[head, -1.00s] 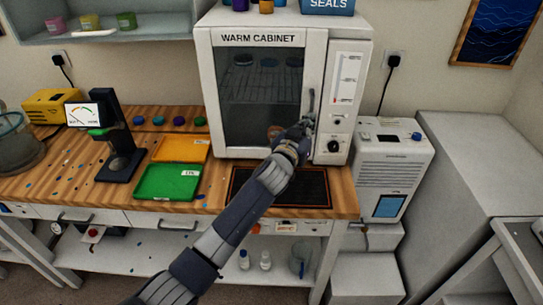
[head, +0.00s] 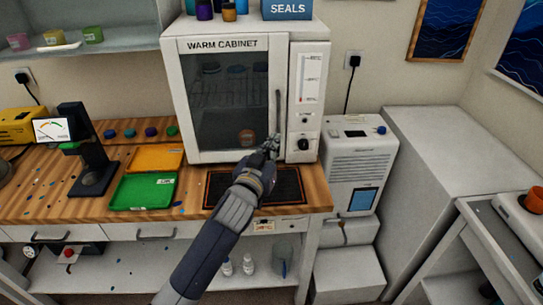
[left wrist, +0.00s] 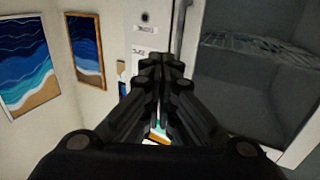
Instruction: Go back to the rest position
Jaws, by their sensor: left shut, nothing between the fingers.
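My left gripper (head: 268,150) is shut and empty. In the head view it is in front of the lower right part of the warm cabinet's (head: 180,100) door, below the long handle (head: 278,112). The cabinet door is closed, and through its glass I see shelves with a few round items and an orange-brown item (head: 246,136) low down. In the left wrist view the shut fingers (left wrist: 162,75) point toward the cabinet's right-hand panel (left wrist: 145,40), with the dark glass door to the right. I cannot tell whether the fingertips touch the cabinet. My right gripper is not in view.
A dark mat (head: 222,190) lies on the bench under my left arm. Green (head: 143,192) and orange (head: 155,158) trays and a black gauge stand (head: 90,160) are to the left. A white machine (head: 355,160) and a grey cabinet (head: 440,150) stand to the right.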

